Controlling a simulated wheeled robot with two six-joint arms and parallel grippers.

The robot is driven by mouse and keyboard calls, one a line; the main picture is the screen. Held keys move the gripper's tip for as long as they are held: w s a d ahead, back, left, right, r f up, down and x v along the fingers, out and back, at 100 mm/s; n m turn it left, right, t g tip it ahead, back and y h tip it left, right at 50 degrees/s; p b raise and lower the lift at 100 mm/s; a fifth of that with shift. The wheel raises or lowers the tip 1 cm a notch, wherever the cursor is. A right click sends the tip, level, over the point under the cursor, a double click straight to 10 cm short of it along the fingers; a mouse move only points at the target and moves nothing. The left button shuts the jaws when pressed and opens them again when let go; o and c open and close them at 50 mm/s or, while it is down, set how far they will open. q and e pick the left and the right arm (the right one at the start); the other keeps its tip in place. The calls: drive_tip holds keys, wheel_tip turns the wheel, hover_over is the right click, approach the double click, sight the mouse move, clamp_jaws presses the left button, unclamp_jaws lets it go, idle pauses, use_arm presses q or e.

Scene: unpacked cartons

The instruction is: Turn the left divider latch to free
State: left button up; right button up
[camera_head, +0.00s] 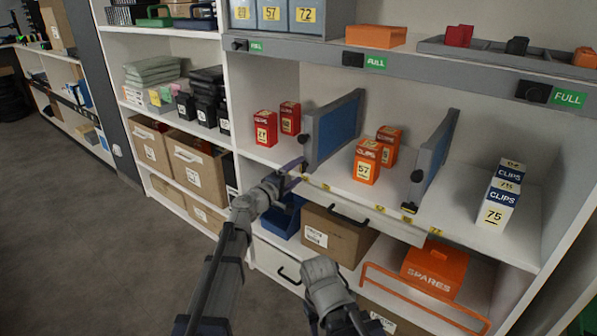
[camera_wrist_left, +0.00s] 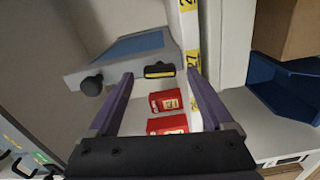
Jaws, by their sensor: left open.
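The left divider (camera_head: 334,130) is a grey panel with a blue face, upright on the middle shelf. It also shows in the left wrist view (camera_wrist_left: 137,46), with a round black knob (camera_wrist_left: 91,85) on its front edge. Its latch (camera_wrist_left: 159,70) is a small black bar with a yellow stripe, near the shelf's front edge. My left gripper (camera_head: 294,170) is open at that lower front end, with the fingers (camera_wrist_left: 158,74) on either side of the latch in the wrist view. Contact cannot be told. In the head view the gripper largely hides the latch.
Red clip boxes (camera_head: 266,128) stand left of the divider, orange clip boxes (camera_head: 367,161) right of it. The right divider (camera_head: 434,163) has a similar knob and latch (camera_head: 410,207). Below are a blue bin (camera_head: 284,217), a carton (camera_head: 337,238) and an orange spares box (camera_head: 435,268).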

use_arm(q)
drive_tip(key=shift+w+d, duration=0.35)
drive_tip(key=shift+w, duration=0.25)
drive_tip(key=shift+s, duration=0.1)
clamp_jaws()
drive_tip(key=shift+n, duration=0.8)
unclamp_jaws()
